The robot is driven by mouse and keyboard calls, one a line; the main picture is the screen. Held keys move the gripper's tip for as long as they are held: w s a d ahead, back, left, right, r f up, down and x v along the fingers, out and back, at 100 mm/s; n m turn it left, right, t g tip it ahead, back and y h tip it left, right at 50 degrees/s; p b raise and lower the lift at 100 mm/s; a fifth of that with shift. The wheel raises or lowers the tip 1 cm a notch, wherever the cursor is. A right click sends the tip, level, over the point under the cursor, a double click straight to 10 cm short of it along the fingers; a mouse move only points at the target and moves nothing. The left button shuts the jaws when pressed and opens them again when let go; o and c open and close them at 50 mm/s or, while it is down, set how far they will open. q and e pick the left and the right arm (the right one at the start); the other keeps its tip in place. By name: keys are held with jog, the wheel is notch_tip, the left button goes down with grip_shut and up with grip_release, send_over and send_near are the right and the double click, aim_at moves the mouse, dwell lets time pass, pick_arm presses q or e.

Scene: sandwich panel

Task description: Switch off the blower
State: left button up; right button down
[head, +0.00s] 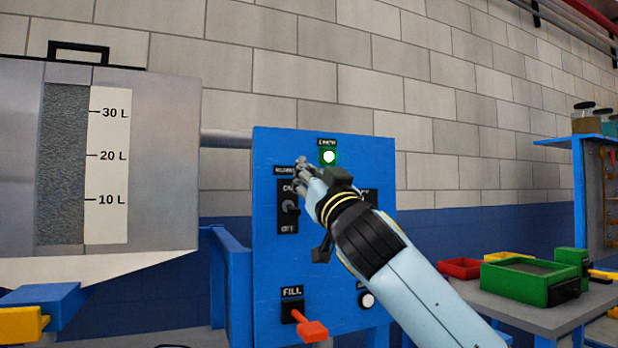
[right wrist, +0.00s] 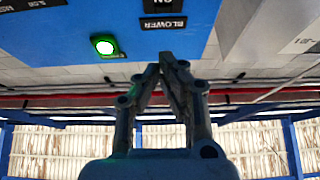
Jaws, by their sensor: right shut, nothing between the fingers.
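The blower switch (head: 290,209) is a dark lever on a black plate marked ON above and OFF below, on the blue panel (head: 265,260). Its knob shows about mid-plate; I cannot tell which way it is set. The BLOWER label (right wrist: 164,24) shows upside down in the right wrist view, with part of the ON plate (right wrist: 158,6) above it. My right gripper (head: 301,163) is shut and empty, its fingertips above and slightly right of the lever, near the label. In the right wrist view the closed fingertips (right wrist: 163,66) point at the panel's top edge. My left gripper is not in view.
A lit green lamp (head: 329,157) is at the panel's top. A FILL lever (head: 308,329) with a red handle and a white button (head: 367,300) are lower down. My right arm hides part of the panel. A hopper with a litre scale (head: 110,165) stands left.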

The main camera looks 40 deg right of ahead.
pick_arm(q)
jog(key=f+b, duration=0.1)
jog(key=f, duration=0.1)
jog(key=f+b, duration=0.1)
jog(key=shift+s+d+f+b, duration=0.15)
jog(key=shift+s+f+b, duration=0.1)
jog(key=shift+b, duration=0.05)
pick_arm(e)
jog(key=w+f+v, duration=0.1)
jog(key=v, duration=0.8)
jog(key=shift+f, duration=0.35)
jog(key=shift+s+d, duration=0.1)
jog(key=shift+d, duration=0.05)
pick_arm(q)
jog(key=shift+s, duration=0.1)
